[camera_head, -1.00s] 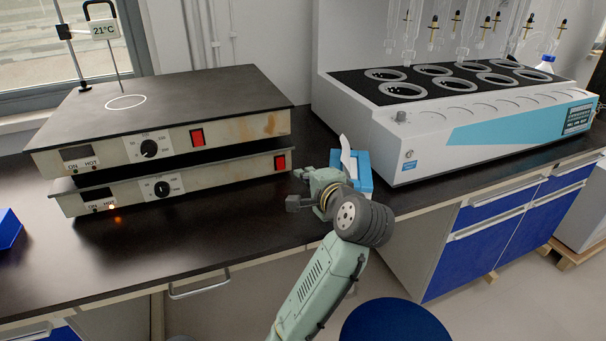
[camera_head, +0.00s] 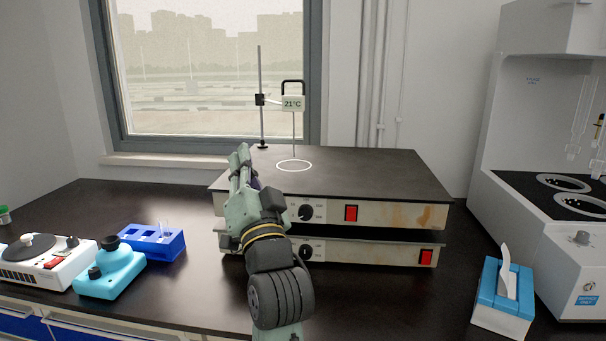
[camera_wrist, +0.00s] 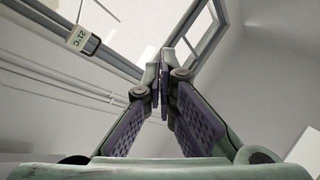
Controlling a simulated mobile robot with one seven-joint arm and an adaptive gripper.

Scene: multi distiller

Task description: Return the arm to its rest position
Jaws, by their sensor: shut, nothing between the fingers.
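My gripper (camera_head: 240,160) points up and slightly away in the head view, in front of the left part of the stacked hot plates. My arm rises from the bottom of that view and hides the left front of the hot plates. In the wrist view my gripper (camera_wrist: 162,82) shows both fingers meeting at their tips, shut and empty. Behind the fingers are the window, wall and ceiling.
Two stacked hot plates (camera_head: 385,180) stand on the dark bench. A thermometer display (camera_head: 293,103) hangs from a stand above them. A blue rack (camera_head: 165,246), a turquoise device (camera_head: 108,272) and a white device (camera_head: 45,265) are left. A tissue box (camera_head: 502,300) and the multi distiller (camera_head: 535,150) are right.

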